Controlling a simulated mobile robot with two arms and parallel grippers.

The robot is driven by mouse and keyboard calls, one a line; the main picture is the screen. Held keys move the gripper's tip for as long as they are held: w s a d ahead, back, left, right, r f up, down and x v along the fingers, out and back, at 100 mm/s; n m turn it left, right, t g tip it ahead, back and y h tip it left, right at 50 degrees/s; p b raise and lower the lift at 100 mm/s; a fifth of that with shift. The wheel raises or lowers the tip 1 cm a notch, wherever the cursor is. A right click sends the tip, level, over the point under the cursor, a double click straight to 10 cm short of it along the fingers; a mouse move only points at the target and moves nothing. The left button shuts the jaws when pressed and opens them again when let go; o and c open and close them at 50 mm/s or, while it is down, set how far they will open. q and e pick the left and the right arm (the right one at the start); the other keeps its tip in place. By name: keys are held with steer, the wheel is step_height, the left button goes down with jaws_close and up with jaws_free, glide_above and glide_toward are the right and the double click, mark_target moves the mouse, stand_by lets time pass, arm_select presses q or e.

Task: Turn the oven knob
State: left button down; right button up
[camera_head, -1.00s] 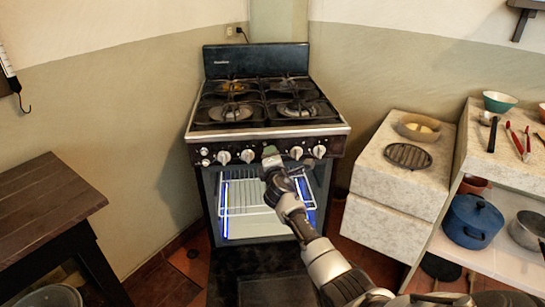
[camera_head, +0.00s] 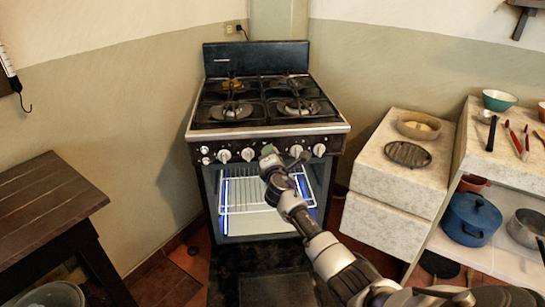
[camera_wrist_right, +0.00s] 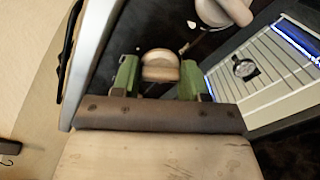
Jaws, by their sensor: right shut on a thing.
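The black stove (camera_head: 265,142) stands against the back corner, with a row of light knobs along its front panel. My right gripper (camera_head: 275,154) is at the middle of this panel, in front of the knob it holds, which it hides in the head view. In the right wrist view the pale round oven knob (camera_wrist_right: 160,66) sits between the two green fingers of my right gripper (camera_wrist_right: 158,76), shut on it. A neighbouring knob (camera_wrist_right: 226,12) shows at the top. My left gripper is not in view.
The lit oven cavity with its wire rack (camera_head: 240,196) is visible below the panel. A dark wooden table (camera_head: 45,195) is at left. Stone blocks (camera_head: 375,175) and a shelf with a blue pot (camera_head: 472,218) are at right.

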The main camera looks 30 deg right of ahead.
steer(key=o, duration=0.9)
steer(key=shift+s+a, duration=0.1)
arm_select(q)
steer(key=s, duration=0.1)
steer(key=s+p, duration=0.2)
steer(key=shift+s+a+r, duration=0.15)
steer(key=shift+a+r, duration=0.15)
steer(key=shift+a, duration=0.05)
arm_select(e)
steer(key=v, duration=1)
steer(key=shift+s, duration=0.3)
